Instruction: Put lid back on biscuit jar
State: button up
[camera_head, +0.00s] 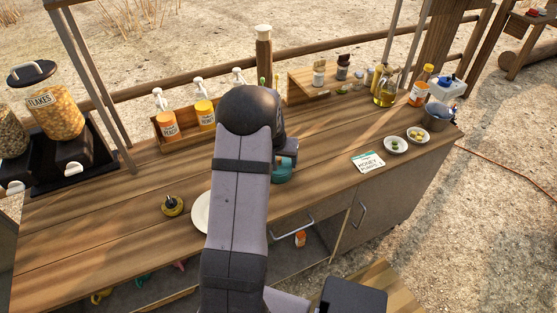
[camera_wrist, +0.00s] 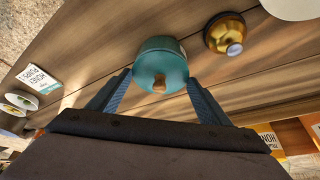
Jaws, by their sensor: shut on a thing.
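The round teal lid (camera_wrist: 160,73) with a small wooden knob is between the two fingers of my gripper (camera_wrist: 160,95) in the wrist view. My gripper is shut on it. Teal also shows beside my arm in the head view, where the teal biscuit jar (camera_head: 284,175) stands on the wooden counter, partly hidden. The lid and jar overlap in both views. I cannot tell whether the lid is seated or held just above the rim.
A yellow-brown round item with a knob (camera_head: 172,206) and a partly hidden white plate (camera_head: 200,213) lie to the left on the counter (camera_head: 130,225). To the right are a card (camera_head: 368,162) and small bowls (camera_head: 396,145). Pump bottles (camera_head: 168,124) stand behind.

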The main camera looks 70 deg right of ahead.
dwell(0.3)
jog(key=o, duration=1.3)
jog(key=shift+r, duration=0.1)
jog(key=shift+r+p, duration=2.45)
jog(key=shift+r, duration=0.95)
grip_shut()
jog(key=shift+f, duration=0.25)
